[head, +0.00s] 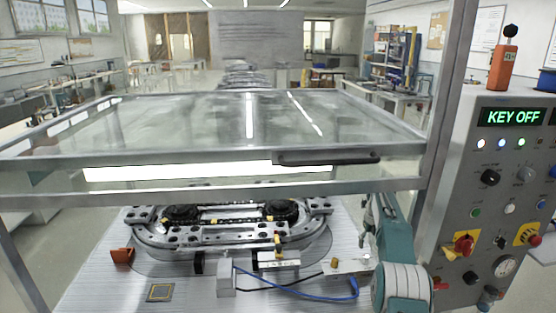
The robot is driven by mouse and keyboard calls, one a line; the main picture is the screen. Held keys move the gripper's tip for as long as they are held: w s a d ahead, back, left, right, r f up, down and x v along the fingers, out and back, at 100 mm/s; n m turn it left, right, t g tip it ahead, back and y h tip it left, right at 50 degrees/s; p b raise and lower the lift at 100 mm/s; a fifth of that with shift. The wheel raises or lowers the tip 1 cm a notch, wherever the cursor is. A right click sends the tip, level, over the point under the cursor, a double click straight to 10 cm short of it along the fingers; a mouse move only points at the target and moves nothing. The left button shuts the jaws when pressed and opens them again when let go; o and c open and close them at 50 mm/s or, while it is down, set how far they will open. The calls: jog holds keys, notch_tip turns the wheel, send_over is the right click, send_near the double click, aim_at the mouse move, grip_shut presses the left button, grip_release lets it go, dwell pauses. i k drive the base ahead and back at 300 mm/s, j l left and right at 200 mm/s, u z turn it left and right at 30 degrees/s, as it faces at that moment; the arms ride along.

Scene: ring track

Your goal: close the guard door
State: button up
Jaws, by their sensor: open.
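The guard door (190,115) is a clear panel in a grey metal frame. It is raised and lies nearly flat above the ring track, reaching away from me. Its black bar handle (325,158) is on the front edge, right of centre. Below the door there is an open gap, through which the track shows. My teal and white arm stands at the lower right, inside the right post. My gripper (373,207) appears small and grey at the arm's upper left, below the handle and apart from it. It is open and empty; its fingertips are hard to make out.
A control panel (510,190) reading "KEY OFF" stands at the right. Metal posts flank the opening.

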aim_at(303, 158)
jog(key=k, duration=0.95)
